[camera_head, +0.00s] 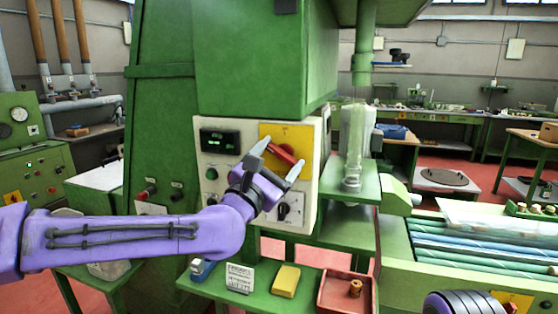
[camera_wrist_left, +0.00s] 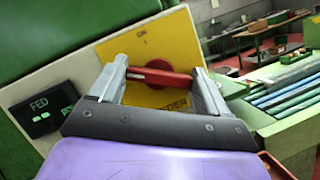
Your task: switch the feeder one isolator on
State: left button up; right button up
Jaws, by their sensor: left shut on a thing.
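The isolator is a red rotary handle (camera_head: 283,152) on a yellow plate (camera_head: 298,131) at the upper right of the cream control panel. In the head view the handle slants from upper left to lower right. My left gripper (camera_head: 273,168) is at the plate, its fingers on either side of the handle. In the left wrist view the red handle (camera_wrist_left: 160,77) spans between the two fingers of the left gripper (camera_wrist_left: 160,88), which is shut on it. "ON" shows at the top of the yellow plate (camera_wrist_left: 148,43); the lower lettering is partly hidden. My right gripper is out of view.
The panel also has a dark display (camera_head: 218,141), a green button (camera_head: 211,173) and a black rotary knob (camera_head: 283,211). A clear tube (camera_head: 353,150) stands to the right. Below are a yellow block (camera_head: 286,281) and a red tray (camera_head: 333,300).

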pick_arm(q)
jog(key=m+g+h, duration=0.1)
jog(key=m, duration=0.2)
jog(key=shift+r+m+g+p, duration=0.1)
jog(key=shift+m+g+p, duration=0.2)
jog(key=shift+m+p, duration=0.1)
jog(key=m+g+p, duration=0.1)
jog(key=m, duration=0.2)
jog(key=shift+r+h, duration=0.1)
jog(key=shift+h, duration=0.2)
jog(key=m+g+p, duration=0.1)
jog(key=m+p, duration=0.2)
jog(key=m, duration=0.1)
jog(key=shift+g, duration=0.4)
jog(key=shift+m+g+y+p, duration=0.35)
jog(key=shift+m+p, duration=0.4)
jog(key=shift+m, duration=0.45)
jog(key=o, duration=1)
jog(key=shift+s+a, duration=0.15)
jog(key=shift+a, duration=0.05)
jog(key=b+v, duration=0.3)
jog(key=v, duration=0.7)
